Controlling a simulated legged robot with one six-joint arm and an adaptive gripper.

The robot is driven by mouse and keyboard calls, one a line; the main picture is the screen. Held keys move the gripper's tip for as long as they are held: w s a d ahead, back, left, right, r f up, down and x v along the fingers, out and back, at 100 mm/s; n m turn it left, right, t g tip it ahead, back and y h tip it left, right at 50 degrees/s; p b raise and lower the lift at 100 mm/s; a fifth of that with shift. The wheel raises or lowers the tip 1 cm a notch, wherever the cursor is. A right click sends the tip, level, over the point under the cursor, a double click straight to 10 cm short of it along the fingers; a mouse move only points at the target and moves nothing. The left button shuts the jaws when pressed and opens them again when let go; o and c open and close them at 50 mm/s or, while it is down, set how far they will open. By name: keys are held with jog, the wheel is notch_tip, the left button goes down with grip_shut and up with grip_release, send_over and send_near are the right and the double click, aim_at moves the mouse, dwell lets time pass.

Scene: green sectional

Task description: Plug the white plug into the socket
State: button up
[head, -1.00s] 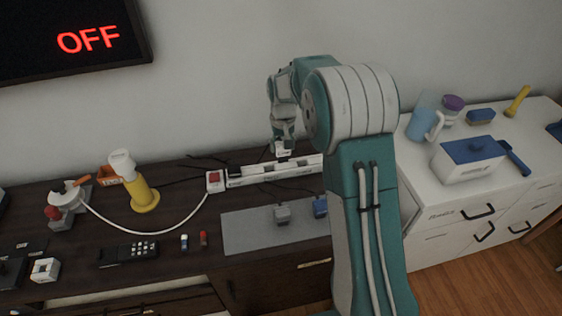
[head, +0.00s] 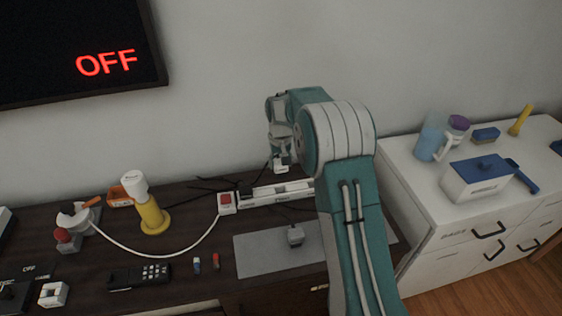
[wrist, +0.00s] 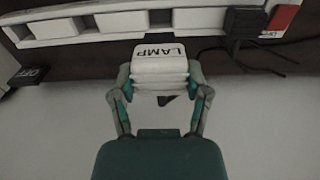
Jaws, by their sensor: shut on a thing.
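My gripper (wrist: 163,92) is shut on the white plug (wrist: 160,66), which is marked LAMP. In the head view my gripper (head: 280,157) holds the white plug (head: 281,167) just above and behind the power strip, apart from it. The white power strip (head: 262,197) lies on the dark cabinet, its right end partly hidden by my arm. In the wrist view the strip (wrist: 75,27) runs along the top, with several recessed sockets. A black plug (wrist: 243,22) sits at its right part, beside the red switch (wrist: 282,18). The white plug's prongs are not visible.
A grey plug (head: 295,235) stands on the grey mat (head: 265,257) in front of the strip. The wall (head: 215,120) is close behind. The screen (head: 75,50) reads OFF.

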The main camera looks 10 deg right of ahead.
aim_at(280, 175)
jog(key=shift+a+f, duration=0.2)
jog(key=shift+f, duration=0.6)
jog(key=shift+d+f, duration=0.15)
jog(key=shift+f, duration=0.65)
jog(key=shift+d+f, duration=0.1)
jog(key=shift+f, duration=0.7)
jog(key=shift+a+f, duration=0.1)
jog(key=shift+f, duration=0.15)
jog(key=shift+f, duration=2)
jog(key=o, duration=1.2)
notch_tip(280, 175, up, 12)
